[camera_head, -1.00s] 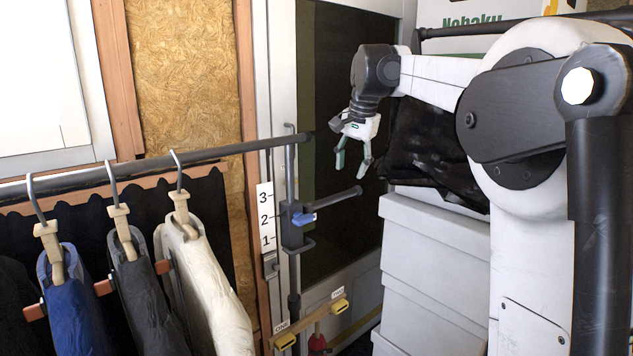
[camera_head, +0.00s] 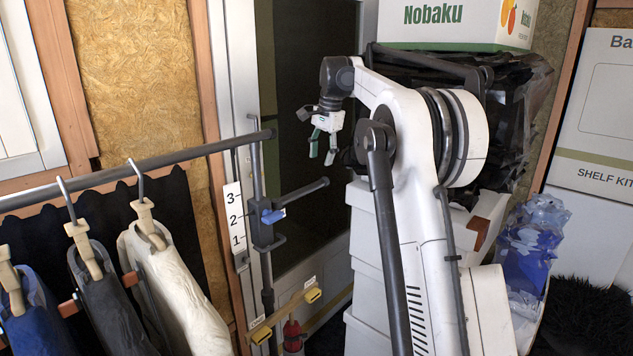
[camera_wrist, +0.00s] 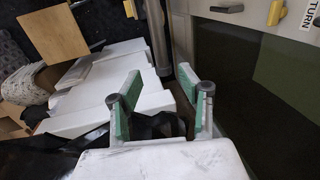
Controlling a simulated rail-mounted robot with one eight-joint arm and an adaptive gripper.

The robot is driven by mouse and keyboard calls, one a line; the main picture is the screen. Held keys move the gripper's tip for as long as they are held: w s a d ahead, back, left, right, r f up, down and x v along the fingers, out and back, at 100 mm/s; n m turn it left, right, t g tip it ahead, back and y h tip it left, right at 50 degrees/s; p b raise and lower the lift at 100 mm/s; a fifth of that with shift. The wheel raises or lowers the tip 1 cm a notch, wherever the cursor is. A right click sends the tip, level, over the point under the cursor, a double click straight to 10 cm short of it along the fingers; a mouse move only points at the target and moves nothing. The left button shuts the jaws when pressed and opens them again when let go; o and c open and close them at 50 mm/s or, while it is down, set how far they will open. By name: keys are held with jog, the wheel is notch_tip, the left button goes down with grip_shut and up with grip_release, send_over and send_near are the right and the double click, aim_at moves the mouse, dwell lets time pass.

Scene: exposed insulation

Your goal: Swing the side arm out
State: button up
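The side arm (camera_head: 303,193) is a short dark grey bar with a rounded end. It points right and slightly toward the back from a dark bracket with a blue lever (camera_head: 272,216). The bracket sits on an upright dark post (camera_head: 266,270) beside a strip numbered 3, 2, 1 (camera_head: 234,215). My gripper (camera_head: 322,153) hangs fingers down above the side arm's free end in the head view, apart from it. Its green-padded fingers are spread and empty. In the wrist view the open fingers (camera_wrist: 160,95) show nothing between their pads that is held.
A clothes rail (camera_head: 150,163) with several hung garments fills the left. White boxes (camera_head: 365,245) stand behind my arm, with a Nobaku box (camera_head: 450,22) above. A dark panel (camera_head: 300,90) lies behind the side arm.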

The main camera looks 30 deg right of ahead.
aim_at(317, 182)
jog(key=f, duration=0.3)
jog(key=w+f+p, duration=0.1)
jog(key=f, duration=0.5)
jog(key=shift+w+a+f, duration=0.35)
jog(key=shift+w+a, duration=0.05)
grip_shut()
